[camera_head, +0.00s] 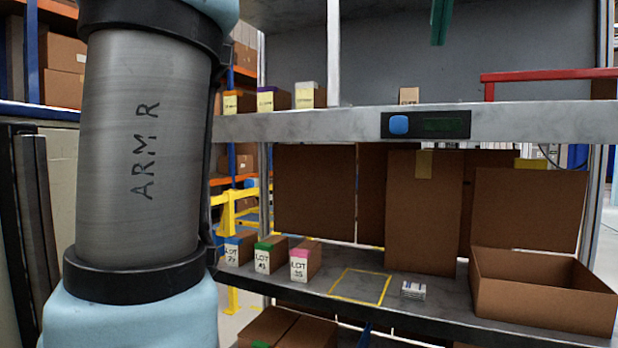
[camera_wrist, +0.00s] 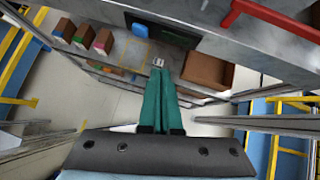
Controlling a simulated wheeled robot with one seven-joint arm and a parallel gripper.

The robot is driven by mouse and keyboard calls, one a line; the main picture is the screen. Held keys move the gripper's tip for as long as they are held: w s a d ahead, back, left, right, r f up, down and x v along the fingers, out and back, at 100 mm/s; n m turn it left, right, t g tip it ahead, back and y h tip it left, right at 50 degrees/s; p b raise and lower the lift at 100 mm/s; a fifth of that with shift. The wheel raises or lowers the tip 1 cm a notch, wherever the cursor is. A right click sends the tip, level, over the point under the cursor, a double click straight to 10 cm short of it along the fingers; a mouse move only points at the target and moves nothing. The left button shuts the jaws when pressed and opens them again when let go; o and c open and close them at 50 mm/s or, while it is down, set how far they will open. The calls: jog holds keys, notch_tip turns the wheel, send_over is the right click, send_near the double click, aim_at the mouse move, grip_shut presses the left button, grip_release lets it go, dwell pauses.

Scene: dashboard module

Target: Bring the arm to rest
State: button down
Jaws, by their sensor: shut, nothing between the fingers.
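My arm, a grey metal link lettered "ARM R" (camera_head: 145,150) with pale blue joints, fills the left of the head view. My gripper (camera_head: 438,38) shows only as teal fingers at the top of the head view, pointing down in front of the upper shelf's back panel. In the wrist view my gripper (camera_wrist: 161,72) has its two teal fingers side by side, shut and empty. Beyond the tips, a small white item (camera_wrist: 158,62) shows; it appears apart from them. The rest of my arm between link and gripper is out of view.
The shelf edge (camera_head: 300,126) carries a dark panel with a blue button (camera_head: 399,124). The lower shelf holds several lot boxes (camera_head: 304,261), a yellow-outlined square (camera_head: 361,287), a small white item (camera_head: 413,290) and an open carton (camera_head: 545,305). A red bar (camera_head: 545,75) stands upper right.

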jog(key=w+a+f+n+g+y, duration=0.1)
jog(key=w+a+f+n, duration=0.25)
jog(key=f+n, duration=0.45)
jog(key=w+a+f+n+g, duration=0.2)
jog(key=w+a+f+n, duration=0.15)
jog(key=f, duration=0.95)
jog(key=w+a+f+n+g+y, duration=0.1)
jog(key=w+a+f+n, duration=0.3)
jog(key=f, duration=0.6)
jog(key=s+a+f+n+g, duration=0.1)
jog(key=s+a+f+n, duration=0.3)
jog(key=f+n, duration=0.3)
jog(key=s+a+f+n+g, duration=0.1)
jog(key=s+a+f+n, duration=0.3)
jog(key=a+f+n, duration=0.3)
jog(key=s+a+f+n+g+b, duration=0.1)
jog(key=s+a+f+n, duration=0.4)
jog(key=f, duration=0.5)
jog(key=a+n, duration=0.1)
jog(key=n, duration=0.1)
jog(key=shift+a+f+n, duration=0.15)
jog(key=shift+f+n, duration=0.15)
jog(key=shift+n, duration=0.05)
